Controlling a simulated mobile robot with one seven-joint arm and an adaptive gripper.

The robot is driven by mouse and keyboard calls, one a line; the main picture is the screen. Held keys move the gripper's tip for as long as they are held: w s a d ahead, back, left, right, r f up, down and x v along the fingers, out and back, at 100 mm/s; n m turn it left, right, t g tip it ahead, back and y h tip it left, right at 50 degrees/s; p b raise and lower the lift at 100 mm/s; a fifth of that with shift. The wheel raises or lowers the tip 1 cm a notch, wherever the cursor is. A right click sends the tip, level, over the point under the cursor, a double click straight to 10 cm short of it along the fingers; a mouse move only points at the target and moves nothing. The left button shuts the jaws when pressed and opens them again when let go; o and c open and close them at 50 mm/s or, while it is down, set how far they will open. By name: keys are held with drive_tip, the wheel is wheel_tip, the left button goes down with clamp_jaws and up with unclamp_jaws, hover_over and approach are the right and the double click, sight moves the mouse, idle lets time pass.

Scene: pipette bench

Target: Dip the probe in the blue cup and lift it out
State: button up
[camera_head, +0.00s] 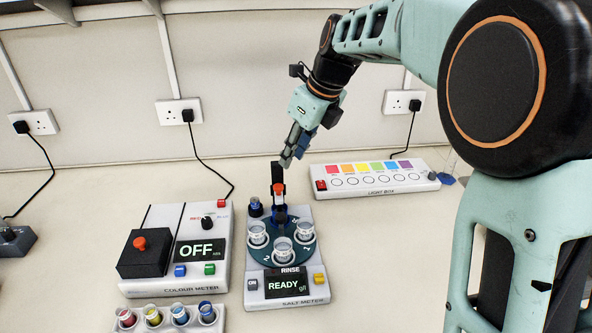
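The salt meter (318,290) stands mid-bench, with a dark blue-green round carousel (268,253) holding several clear cups. A dark upright post with an orange-red part (278,188) rises behind the carousel; the probe seems to be at this post, but its tip cannot be made out. A small blue area (280,213) shows below it; I cannot tell whether it is the blue cup. My gripper (287,160) points down just above and beside the post top. Its fingers look close together, but whether they are shut or touch anything is unclear.
The meter's display reads RINSE and READY. A dark blue-capped vial (256,206) stands at its back left. The colour meter (180,285), showing OFF, is on the left, with a rack of coloured vials (160,329) in front. The light box (400,183) lies behind right. Bench right of the salt meter is clear.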

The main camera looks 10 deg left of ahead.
sight(279, 186)
drive_tip(key=x, duration=1)
drive_tip(key=shift+a+f, duration=0.15)
drive_tip(key=shift+f, duration=0.25)
drive_tip(key=shift+c, duration=0.2)
clamp_jaws()
